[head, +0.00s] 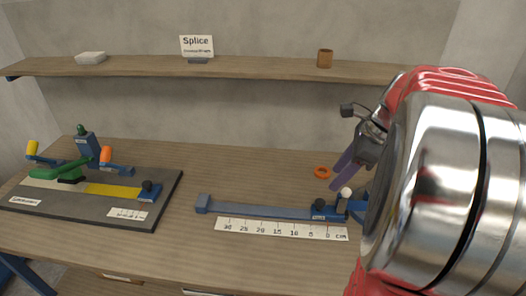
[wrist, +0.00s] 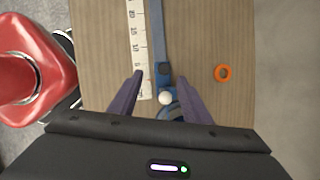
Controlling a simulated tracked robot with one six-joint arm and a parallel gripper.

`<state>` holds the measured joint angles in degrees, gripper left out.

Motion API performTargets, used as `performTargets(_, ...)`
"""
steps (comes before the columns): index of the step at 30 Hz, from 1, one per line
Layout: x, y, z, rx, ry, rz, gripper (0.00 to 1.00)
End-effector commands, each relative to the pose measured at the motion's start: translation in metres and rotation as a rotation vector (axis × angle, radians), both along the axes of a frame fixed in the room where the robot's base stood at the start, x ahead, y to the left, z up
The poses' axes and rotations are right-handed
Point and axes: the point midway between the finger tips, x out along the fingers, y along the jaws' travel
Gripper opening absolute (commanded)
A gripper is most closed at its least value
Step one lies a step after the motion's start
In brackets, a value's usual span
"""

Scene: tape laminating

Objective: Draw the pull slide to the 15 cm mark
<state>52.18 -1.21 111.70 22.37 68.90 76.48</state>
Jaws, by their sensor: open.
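The pull slide (head: 324,210) is a dark blue block with a white knob (head: 346,193), at the right end of a blue rail (head: 262,211). It stands near the 0 end of the white ruler (head: 281,229), which is marked from 0 to 30 cm. The 15 mark lies to the left along the rail. In the wrist view the slide (wrist: 164,74) and white knob (wrist: 166,98) show between the fingers. My gripper (wrist: 162,80) is open, with purple fingers on either side and apart from the knob. In the head view my arm hides part of the rail's right end.
An orange ring (head: 322,172) lies on the table behind the rail. A dark board (head: 130,213) with a green-handled laminating fixture (head: 68,171) stands at the left. A shelf (head: 230,69) holds a sign, a white block and a brown cup. The table behind the rail is mostly clear.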

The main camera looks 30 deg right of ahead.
Motion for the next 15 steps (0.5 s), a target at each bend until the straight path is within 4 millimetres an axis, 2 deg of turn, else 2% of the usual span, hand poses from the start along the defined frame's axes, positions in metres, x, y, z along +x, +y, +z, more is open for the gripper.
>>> performTargets(1,-0.003,-0.012,-0.002,0.028,0.006,-0.059,0.44)
performTargets(5,-0.006,-0.026,-0.004,0.069,0.014,-0.15,0.44)
performTargets(15,-0.007,-0.028,-0.005,0.077,0.016,-0.165,0.44)
